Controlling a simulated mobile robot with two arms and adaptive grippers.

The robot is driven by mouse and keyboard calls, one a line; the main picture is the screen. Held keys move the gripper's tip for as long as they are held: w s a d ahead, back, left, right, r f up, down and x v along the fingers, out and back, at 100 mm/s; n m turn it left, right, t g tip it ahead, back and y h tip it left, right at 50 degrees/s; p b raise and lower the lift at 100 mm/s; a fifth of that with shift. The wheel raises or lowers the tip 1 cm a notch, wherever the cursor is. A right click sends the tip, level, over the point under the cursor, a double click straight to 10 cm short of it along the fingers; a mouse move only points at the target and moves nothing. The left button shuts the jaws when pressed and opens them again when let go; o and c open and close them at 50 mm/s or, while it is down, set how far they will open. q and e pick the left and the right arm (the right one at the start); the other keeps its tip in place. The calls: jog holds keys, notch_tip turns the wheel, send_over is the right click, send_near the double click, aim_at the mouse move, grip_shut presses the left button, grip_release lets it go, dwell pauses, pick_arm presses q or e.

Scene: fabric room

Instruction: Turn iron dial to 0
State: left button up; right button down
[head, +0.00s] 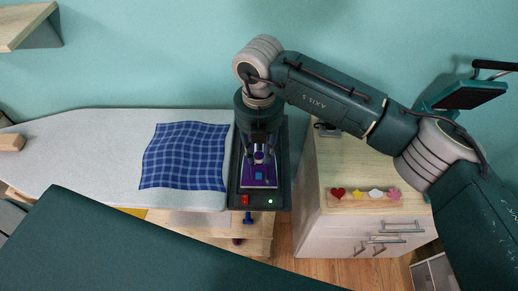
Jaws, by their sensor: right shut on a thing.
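The purple iron (262,183) rests on a dark stand (276,197) at the right end of the ironing board. A small blue patch shows on the iron's front part. My right gripper (259,157) comes down from above over the iron, its fingers shut at the iron's top, where the dial is. The dial itself is hidden by the gripper. My left gripper is out of view.
A blue checked cloth (184,156) lies on the ironing board (95,150). The stand's front has a red switch (244,200) and a green light. A drawer cabinet (345,228) with small colored shapes on top stands at right.

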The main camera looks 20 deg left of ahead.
jog(key=shift+f+n+b, duration=0.15)
jog(key=shift+n+b, duration=0.25)
jog(key=shift+b, duration=0.4)
jog(key=n+b, duration=0.7)
jog(key=b, duration=0.3)
jog(key=shift+w+f, duration=0.1)
jog(key=n+b, duration=0.2)
jog(key=n, duration=0.1)
jog(key=n+b, duration=0.2)
jog(key=shift+n, duration=0.4)
jog(key=n+b, duration=0.1)
jog(key=n, duration=0.1)
jog(key=shift+r+n, duration=0.2)
jog(key=shift+n, duration=0.2)
jog(key=n, duration=0.2)
jog(key=shift+n+b, duration=0.3)
jog(key=n, duration=0.5)
jog(key=shift+r+n, duration=0.1)
jog(key=shift+n, duration=0.2)
jog(key=n, duration=1.1)
jog(key=shift+n, duration=0.3)
jog(key=n, duration=0.5)
jog(key=shift+n+p, duration=0.3)
jog(key=shift+p, duration=0.05)
jog(key=c, duration=1.4)
grip_release()
